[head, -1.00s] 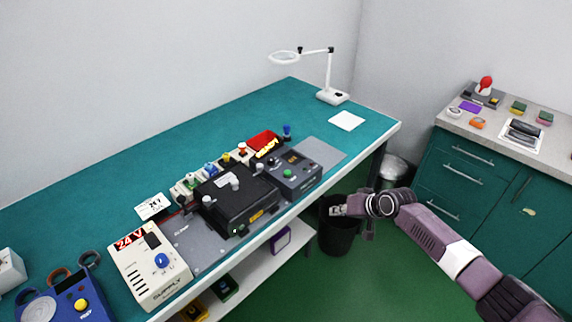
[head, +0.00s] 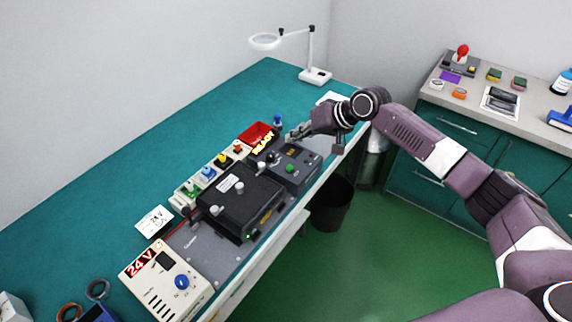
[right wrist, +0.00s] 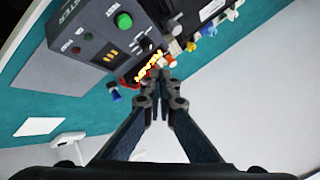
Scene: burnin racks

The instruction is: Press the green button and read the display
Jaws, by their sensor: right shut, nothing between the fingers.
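The green button (head: 290,168) sits on top of a dark grey tester box (head: 302,176) at the right end of the equipment row. It also shows in the right wrist view (right wrist: 124,20). The display (right wrist: 110,52) is a small dark window with amber marks on the same box; I cannot read it. My right gripper (head: 292,136) is shut and empty. It hovers over the far side of the box, near the red bin, apart from the button. In the right wrist view its fingertips (right wrist: 160,80) are together. My left gripper is not in view.
A black fixture box (head: 240,202) stands left of the tester, with a 24 V supply (head: 165,280) further left. A red bin (head: 256,133) under yellow "READY" lettering and several coloured knobs lie behind. A magnifier lamp (head: 315,75) stands at the back.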

